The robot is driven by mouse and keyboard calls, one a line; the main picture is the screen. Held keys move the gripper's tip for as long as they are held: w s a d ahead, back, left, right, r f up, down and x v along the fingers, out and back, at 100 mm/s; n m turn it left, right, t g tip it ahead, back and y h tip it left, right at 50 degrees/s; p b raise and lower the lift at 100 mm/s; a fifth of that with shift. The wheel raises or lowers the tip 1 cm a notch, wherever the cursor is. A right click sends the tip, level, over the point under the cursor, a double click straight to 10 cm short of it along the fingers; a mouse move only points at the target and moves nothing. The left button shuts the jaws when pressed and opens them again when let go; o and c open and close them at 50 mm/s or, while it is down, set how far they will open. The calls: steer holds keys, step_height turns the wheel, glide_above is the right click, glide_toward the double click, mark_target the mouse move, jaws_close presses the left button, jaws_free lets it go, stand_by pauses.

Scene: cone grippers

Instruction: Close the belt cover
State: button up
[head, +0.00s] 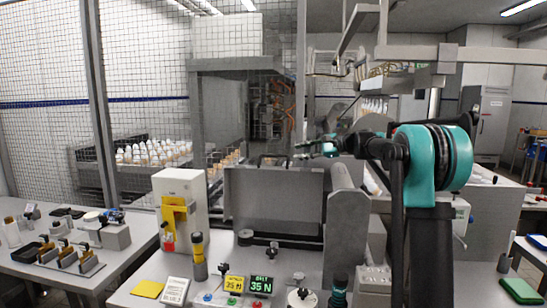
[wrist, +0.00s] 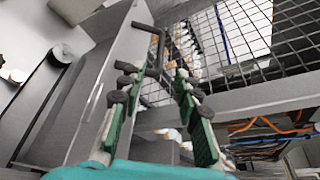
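The belt cover (head: 275,200) is a grey metal panel. In the head view it stands upright behind a black belt and pulleys (head: 275,240). In the wrist view the cover (wrist: 112,62) runs along the left, with a dark bent bar handle (wrist: 150,30) at its edge. My gripper (head: 312,149) is above the cover's top right, pointing left. In the wrist view my gripper (wrist: 153,84) has its green, dark-tipped fingers apart. The handle's lower end shows between or just beyond the fingertips; I cannot tell whether they touch it.
A wire mesh fence (head: 145,60) rises behind the bench. A white box with a yellow front (head: 182,205) stands left of the cover, and a rounded grey housing (head: 345,235) stands at its right.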

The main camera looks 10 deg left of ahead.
mark_target(278, 155)
steer(key=x, duration=1.2)
steer(key=shift+w+a, duration=0.1)
steer(key=shift+a, duration=0.2)
jaws_close()
